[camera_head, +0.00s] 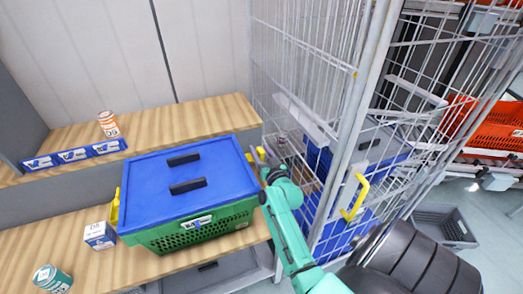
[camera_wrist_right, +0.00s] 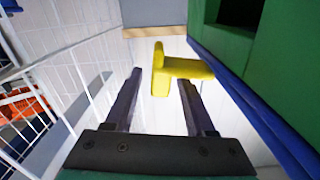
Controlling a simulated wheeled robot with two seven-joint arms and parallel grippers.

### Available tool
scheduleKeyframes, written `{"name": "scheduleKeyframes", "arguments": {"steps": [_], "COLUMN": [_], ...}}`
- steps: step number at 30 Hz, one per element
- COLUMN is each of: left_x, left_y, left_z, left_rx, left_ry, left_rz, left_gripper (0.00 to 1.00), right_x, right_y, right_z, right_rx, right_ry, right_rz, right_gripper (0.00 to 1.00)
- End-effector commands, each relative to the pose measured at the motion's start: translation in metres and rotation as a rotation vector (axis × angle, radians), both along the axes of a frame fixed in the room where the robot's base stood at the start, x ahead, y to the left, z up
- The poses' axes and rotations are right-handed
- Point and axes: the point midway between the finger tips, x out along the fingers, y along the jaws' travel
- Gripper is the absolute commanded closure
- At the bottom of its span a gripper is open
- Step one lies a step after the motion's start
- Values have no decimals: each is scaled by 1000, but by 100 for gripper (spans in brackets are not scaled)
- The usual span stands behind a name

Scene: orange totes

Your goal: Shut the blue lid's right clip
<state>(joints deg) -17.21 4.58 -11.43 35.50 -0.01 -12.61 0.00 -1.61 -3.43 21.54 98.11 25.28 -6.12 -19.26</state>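A green crate (camera_head: 205,232) with a blue lid (camera_head: 222,168) sits on the wooden shelf. The lid's right clip (camera_head: 260,152) is yellow and sticks outward from the lid's right edge. In the right wrist view the clip (camera_wrist_right: 180,68) is a yellow T-shape, its crossbar between and beyond the fingertips. My right gripper (camera_head: 262,168) is beside the lid's right edge, at the clip. It also shows in the right wrist view (camera_wrist_right: 161,80), its fingers apart; contact with the clip cannot be told. The yellow left clip (camera_head: 115,207) shows at the lid's left edge. My left gripper is not in view.
A wire cage (camera_head: 315,110) stands close to the right of the crate and my right arm. An orange can (camera_head: 108,124) and blue label strips (camera_head: 75,156) are on the back shelf. A small box (camera_head: 99,236) and a teal can (camera_head: 52,279) are at front left.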

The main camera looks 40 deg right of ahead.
Motion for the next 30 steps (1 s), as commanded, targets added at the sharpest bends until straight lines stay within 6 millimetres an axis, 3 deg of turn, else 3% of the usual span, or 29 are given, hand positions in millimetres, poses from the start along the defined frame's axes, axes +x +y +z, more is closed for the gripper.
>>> {"name": "scheduleKeyframes", "arguments": {"steps": [5,21,30], "left_x": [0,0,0], "left_y": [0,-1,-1], "left_z": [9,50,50], "left_rx": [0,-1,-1], "left_ry": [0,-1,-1], "left_rz": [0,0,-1], "left_gripper": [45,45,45], "right_x": [-14,-129,-137], "right_y": [5,45,48], "right_z": [2,1,0], "right_rx": [-2,1,1], "right_ry": [4,5,1], "right_rz": [0,1,0], "right_gripper": [45,45,45]}}
